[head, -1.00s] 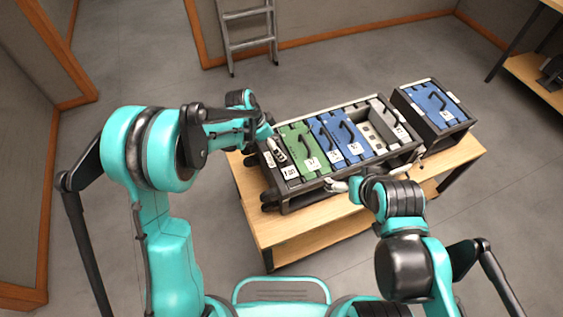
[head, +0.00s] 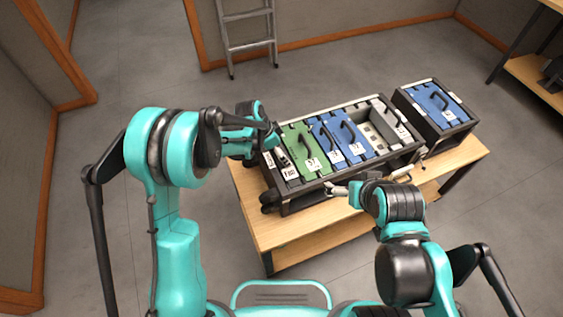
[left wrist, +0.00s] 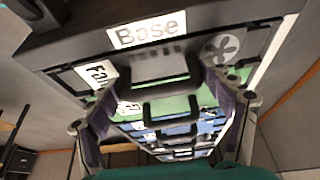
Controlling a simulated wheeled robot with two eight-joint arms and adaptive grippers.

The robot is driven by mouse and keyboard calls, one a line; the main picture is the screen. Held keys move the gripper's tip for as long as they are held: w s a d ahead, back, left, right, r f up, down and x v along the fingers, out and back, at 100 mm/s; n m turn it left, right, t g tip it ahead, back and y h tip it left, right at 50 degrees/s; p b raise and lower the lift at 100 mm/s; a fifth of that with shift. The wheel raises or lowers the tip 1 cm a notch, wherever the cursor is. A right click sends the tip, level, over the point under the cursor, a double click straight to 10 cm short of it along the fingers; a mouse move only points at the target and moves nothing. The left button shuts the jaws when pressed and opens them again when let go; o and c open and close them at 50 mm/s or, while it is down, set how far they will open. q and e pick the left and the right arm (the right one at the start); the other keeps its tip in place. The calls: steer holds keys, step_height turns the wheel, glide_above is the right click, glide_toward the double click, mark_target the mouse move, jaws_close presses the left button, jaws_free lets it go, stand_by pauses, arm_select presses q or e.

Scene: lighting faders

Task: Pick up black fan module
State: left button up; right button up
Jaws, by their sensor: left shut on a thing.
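The black fan module (head: 283,168) sits at the left end of the rack in the head view, with a white Fan label at its near end. In the left wrist view the fan module (left wrist: 232,46) shows a Fan label, a fan symbol and a black handle. My left gripper (head: 271,138) is over the module; in the left wrist view its fingers (left wrist: 160,85) are at the two ends of the handle, shut on it. The module appears seated in the rack. My right gripper (head: 335,188) is by the rack's front edge; its jaw state is unclear.
The rack (head: 330,188) also holds a green module (head: 301,150) and blue modules (head: 338,138), with an open bay to their right. A separate case with a blue module (head: 436,103) stands at the right of the wooden table (head: 262,225). A ladder (head: 246,40) leans behind.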

arm_select(q)
steer(key=shift+r, duration=0.15)
step_height(320, 180, up, 10)
steer(key=p, duration=0.4)
steer(key=shift+r, duration=0.25)
step_height(320, 180, up, 6)
steer(key=p, duration=0.4)
steer(key=shift+f, duration=0.1)
